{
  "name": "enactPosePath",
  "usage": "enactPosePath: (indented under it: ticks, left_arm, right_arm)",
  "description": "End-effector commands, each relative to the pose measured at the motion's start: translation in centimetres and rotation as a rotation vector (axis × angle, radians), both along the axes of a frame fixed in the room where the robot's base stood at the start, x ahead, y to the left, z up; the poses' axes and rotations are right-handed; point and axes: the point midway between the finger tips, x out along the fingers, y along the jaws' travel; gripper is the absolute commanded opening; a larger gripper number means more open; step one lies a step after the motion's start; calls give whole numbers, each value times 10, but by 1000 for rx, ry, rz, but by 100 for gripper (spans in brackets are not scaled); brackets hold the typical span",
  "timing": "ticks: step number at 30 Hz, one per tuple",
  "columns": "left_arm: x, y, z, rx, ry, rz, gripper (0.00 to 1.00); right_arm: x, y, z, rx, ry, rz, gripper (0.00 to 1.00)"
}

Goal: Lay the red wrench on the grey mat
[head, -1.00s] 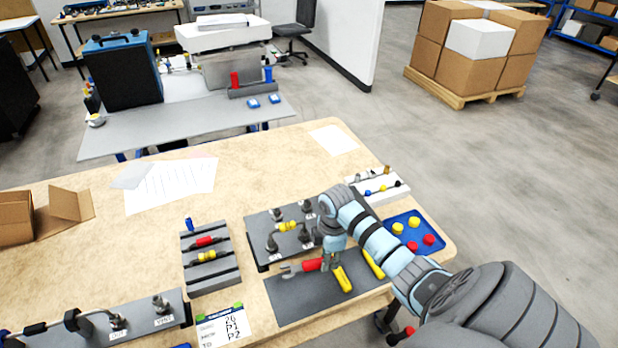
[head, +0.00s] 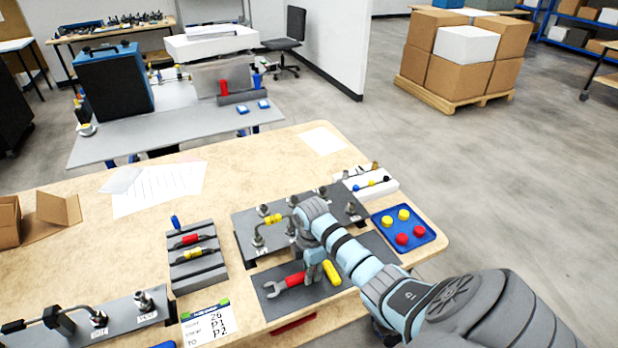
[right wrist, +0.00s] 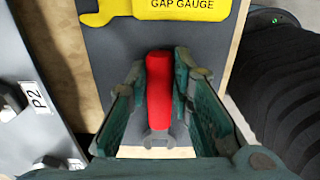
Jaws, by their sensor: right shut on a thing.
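The red wrench (head: 291,281) has a red handle and a grey open jaw pointing left in the head view. It is over the left front part of the grey mat (head: 290,306), very low; whether it touches the mat I cannot tell. My right gripper (head: 313,270) is shut on its red handle. In the right wrist view the red handle (right wrist: 159,85) is between the two green fingers (right wrist: 158,105), with the grey mat (right wrist: 112,55) beneath. My left gripper is out of view.
A yellow gap gauge (head: 331,272) lies on the mat, just right of my gripper. Behind the mat stands a grey fitting panel (head: 245,222). A slotted rack (head: 198,280) is at left, a blue tray (head: 427,236) at right. The table edge is close in front.

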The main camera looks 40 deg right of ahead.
Motion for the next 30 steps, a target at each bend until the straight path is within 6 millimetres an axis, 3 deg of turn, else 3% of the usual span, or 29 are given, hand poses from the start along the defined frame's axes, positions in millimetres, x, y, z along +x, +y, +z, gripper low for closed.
enactPosePath:
  ticks: [22,23,24,27,30]
  left_arm:
    - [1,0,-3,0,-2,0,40]
    - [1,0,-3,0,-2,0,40]
    - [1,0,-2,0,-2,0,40]
    - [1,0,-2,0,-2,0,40]
    - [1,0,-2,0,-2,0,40]
  right_arm:
    - [0,0,-8,0,-1,0,0]
    - [0,0,-8,0,-1,0,25]
    - [0,0,-8,0,-1,0,32]
    - [0,0,-8,0,-1,0,44]
    - [0,0,-8,0,-1,0,44]
